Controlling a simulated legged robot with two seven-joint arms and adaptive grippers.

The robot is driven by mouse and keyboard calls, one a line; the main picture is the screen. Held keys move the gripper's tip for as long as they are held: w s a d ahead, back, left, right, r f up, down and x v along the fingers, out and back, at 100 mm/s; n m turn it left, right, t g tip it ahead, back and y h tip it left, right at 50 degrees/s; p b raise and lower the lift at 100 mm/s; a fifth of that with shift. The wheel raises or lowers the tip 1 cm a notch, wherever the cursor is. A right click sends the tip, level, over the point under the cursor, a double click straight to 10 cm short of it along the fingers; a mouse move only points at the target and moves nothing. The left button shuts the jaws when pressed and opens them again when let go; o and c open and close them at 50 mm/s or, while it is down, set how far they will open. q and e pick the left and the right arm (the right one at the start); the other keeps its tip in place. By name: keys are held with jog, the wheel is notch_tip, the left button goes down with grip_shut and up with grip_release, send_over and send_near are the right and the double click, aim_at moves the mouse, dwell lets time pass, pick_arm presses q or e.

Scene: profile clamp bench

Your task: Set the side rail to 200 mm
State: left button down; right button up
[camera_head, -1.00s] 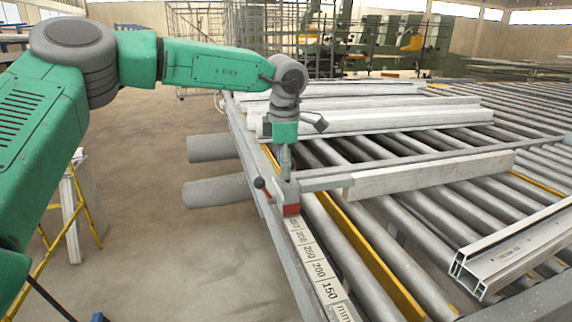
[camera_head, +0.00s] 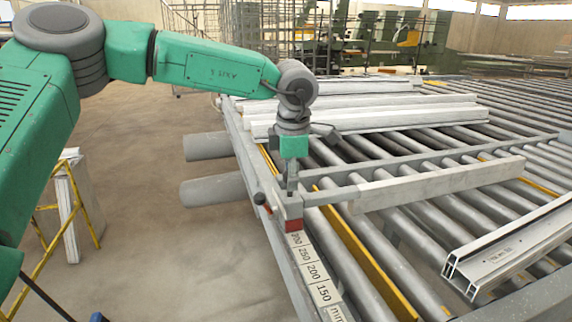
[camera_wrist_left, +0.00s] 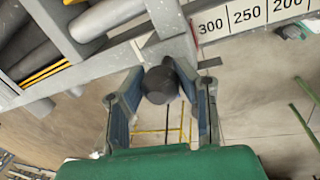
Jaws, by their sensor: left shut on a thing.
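The side rail (camera_head: 440,183) is a pale bar that lies across the rollers, on a grey arm from a carriage (camera_head: 287,209) at the bench's left edge. The carriage has a red pointer (camera_head: 293,225) over a white scale (camera_head: 313,272) marked 300, 250, 200, 150 and mm. The pointer stands at the 300 end. My left gripper (camera_head: 290,183) points down at the carriage, shut on its dark knob (camera_wrist_left: 160,84), which shows between both fingers in the left wrist view. A small dark lever end (camera_head: 259,198) sticks out left of the carriage. My right gripper is not in view.
Pale profiles (camera_head: 390,117) lie stacked on the rollers behind the rail. A cut aluminium profile (camera_head: 510,250) lies at the right front. A yellow strip (camera_head: 365,260) runs between the rollers beside the scale. The floor left of the bench is mostly clear.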

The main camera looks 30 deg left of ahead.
pick_arm(q)
jog(key=s+d+p, duration=0.3)
jog(key=s+d, duration=0.3)
jog(key=d, duration=0.1)
jog(key=shift+s+d, duration=0.25)
jog(key=shift+s, duration=0.1)
jog(key=shift+f, duration=0.1)
jog(key=c, duration=1.2)
grip_release()
jog(key=shift+o, duration=0.2)
jog(key=shift+s+a, duration=0.1)
jog(key=shift+s, duration=0.05)
notch_tip(320, 180, up, 12)
jog(key=s+d, duration=0.1)
jog(key=shift+s+d, duration=0.15)
jog(key=shift+s, duration=0.2)
jog(key=shift+f, duration=0.1)
